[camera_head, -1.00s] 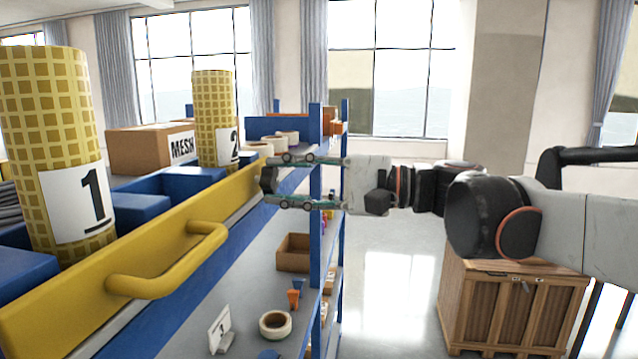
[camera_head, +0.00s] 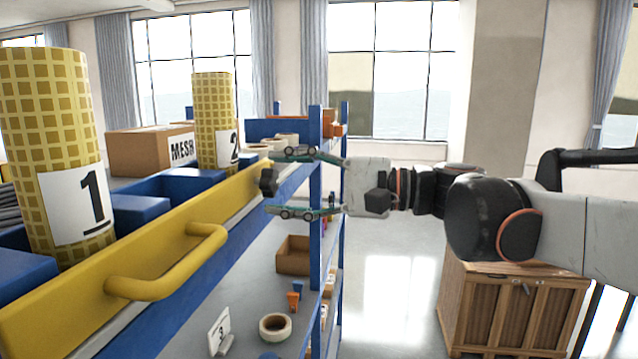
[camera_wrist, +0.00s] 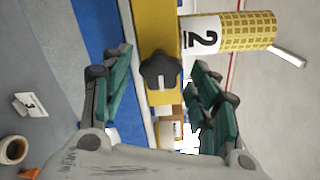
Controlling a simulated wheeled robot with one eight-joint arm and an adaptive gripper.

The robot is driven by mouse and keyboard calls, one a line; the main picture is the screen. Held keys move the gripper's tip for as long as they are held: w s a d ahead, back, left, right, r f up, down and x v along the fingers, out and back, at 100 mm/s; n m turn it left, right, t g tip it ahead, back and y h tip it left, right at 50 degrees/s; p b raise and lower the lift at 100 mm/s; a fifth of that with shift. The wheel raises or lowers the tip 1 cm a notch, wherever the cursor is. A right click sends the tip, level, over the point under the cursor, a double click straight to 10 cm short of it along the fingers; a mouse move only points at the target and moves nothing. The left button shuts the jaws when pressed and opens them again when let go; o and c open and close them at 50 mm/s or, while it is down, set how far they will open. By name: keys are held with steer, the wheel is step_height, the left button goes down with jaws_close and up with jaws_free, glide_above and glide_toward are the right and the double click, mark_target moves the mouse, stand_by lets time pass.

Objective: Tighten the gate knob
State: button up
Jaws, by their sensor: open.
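The gate knob (camera_wrist: 161,72) is a black lobed knob with a pale mark, on the yellow gate (camera_wrist: 156,24). In the head view the knob (camera_head: 268,181) sits near the far end of the yellow gate (camera_head: 60,302), which has a yellow handle (camera_head: 170,270). My gripper (camera_head: 276,183) is open, its green-padded fingers above and below the knob in the head view. In the wrist view my gripper (camera_wrist: 160,84) has one finger on each side of the knob, with a gap on both sides. I see no finger touching it.
Yellow mesh roll 1 (camera_head: 50,150) and roll 2 (camera_head: 211,120) stand behind the gate. A cardboard box (camera_head: 150,150) marked MESH is beside roll 2. Below, a shelf holds a tape roll (camera_head: 275,327) and a bin (camera_head: 293,255). A wooden crate (camera_head: 512,310) stands on the floor at right.

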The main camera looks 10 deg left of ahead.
steer(key=s+d, duration=0.1)
steer(key=d, duration=1.1)
